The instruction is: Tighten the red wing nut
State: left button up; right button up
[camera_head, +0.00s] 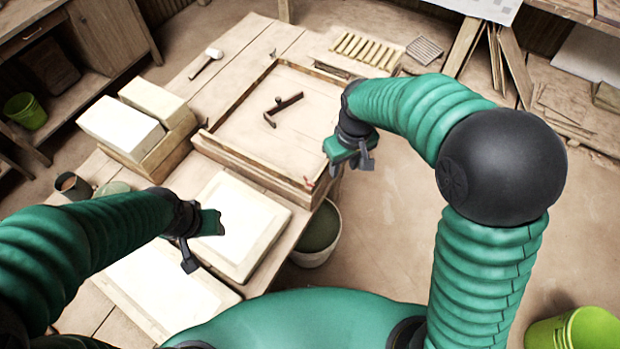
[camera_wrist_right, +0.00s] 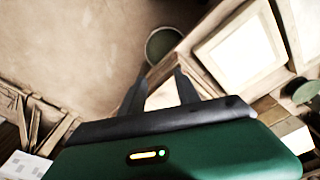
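A small red part, likely the red wing nut (camera_head: 309,184), shows at the near right corner of the large wooden frame (camera_head: 250,160). It is too small to tell its turn. My right gripper (camera_head: 352,168) is up and to the right of it, apart from it, in the head view. In the right wrist view its two fingers (camera_wrist_right: 162,88) are spread with nothing between them. I cannot make out the wing nut in that view. My left gripper (camera_head: 203,246) hangs over the white slabs at the left; its fingers are apart and empty.
A dark wooden tool (camera_head: 283,108) lies inside the frame. White slabs (camera_head: 245,220) lie on the table, and a bucket (camera_head: 318,237) stands below its right edge. White blocks (camera_head: 122,125) and a mallet (camera_head: 207,62) are farther left. The floor at right is mostly clear.

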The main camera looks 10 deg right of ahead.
aim_at(309, 182)
jog(key=w+a+n+g, duration=0.1)
jog(key=w+a+n, duration=0.2)
jog(key=w+a, duration=0.45)
jog(key=f+p, duration=0.1)
jog(key=f, duration=0.4)
jog(key=s+f+p, duration=0.1)
jog(key=f, duration=0.9)
jog(key=shift+s+a+f+p, duration=0.15)
jog(key=shift+s+a+p, duration=0.1)
jog(key=shift+p, duration=0.15)
jog(key=shift+f, duration=0.4)
pick_arm(q)
jog(key=r, duration=0.2)
jog(key=shift+w+a+r, duration=0.15)
jog(key=shift+a+r, duration=0.05)
jog(key=shift+r, duration=0.2)
pick_arm(e)
jog(key=shift+w, duration=0.1)
jog(key=shift+d, duration=0.1)
jog(key=c, duration=0.4)
grip_shut()
